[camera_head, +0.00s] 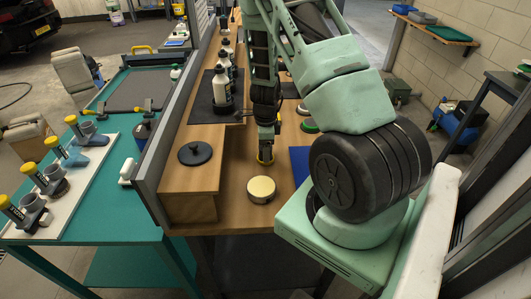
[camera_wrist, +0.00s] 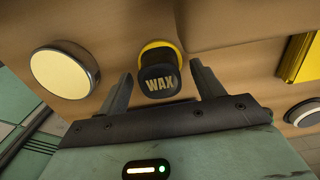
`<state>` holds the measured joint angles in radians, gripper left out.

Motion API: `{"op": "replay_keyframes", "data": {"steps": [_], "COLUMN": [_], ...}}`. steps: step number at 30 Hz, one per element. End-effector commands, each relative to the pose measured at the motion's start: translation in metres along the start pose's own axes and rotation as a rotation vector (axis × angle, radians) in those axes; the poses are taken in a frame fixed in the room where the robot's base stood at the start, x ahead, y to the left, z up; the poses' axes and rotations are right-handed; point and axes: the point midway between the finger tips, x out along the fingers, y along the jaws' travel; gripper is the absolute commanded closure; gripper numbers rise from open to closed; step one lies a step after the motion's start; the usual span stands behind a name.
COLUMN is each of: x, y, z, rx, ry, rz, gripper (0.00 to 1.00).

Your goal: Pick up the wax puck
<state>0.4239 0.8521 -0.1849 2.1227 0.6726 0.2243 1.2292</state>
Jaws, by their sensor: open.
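The wax puck (camera_wrist: 157,82) is a dark, rounded piece lettered "WAX" with a yellow part behind it, on the wooden bench. In the wrist view it sits between the two fingers of my gripper (camera_wrist: 163,74), with a gap visible on each side. My gripper is open and holds nothing. In the head view my gripper (camera_head: 265,150) points down over the bench, and only a yellow bit of the puck (camera_head: 265,161) shows beneath it; the rest is hidden.
A cream-topped round tin (camera_head: 261,189) stands just nearer on the bench; it also shows in the wrist view (camera_wrist: 62,73). A raised wooden shelf with a black lidded disc (camera_head: 195,153) and bottles (camera_head: 221,88) is at left. A blue item (camera_head: 299,163) lies to the right.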

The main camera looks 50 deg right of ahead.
Motion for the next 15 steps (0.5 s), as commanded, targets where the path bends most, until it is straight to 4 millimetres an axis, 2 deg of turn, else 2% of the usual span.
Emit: {"op": "replay_keyframes", "data": {"steps": [3, 9, 10, 15], "x": [0.0073, 0.0082, 0.0082, 0.0080], "y": [-0.0002, -0.0002, -0.0002, -0.0002], "z": [0.0001, 0.0004, 0.0004, 0.0003], "rx": [0.000, -0.001, -0.001, -0.001], "ry": [-0.001, -0.001, -0.001, 0.000], "rz": [0.000, -0.001, -0.001, -0.001], "gripper": [0.33, 0.33, 0.36, 0.81]}}
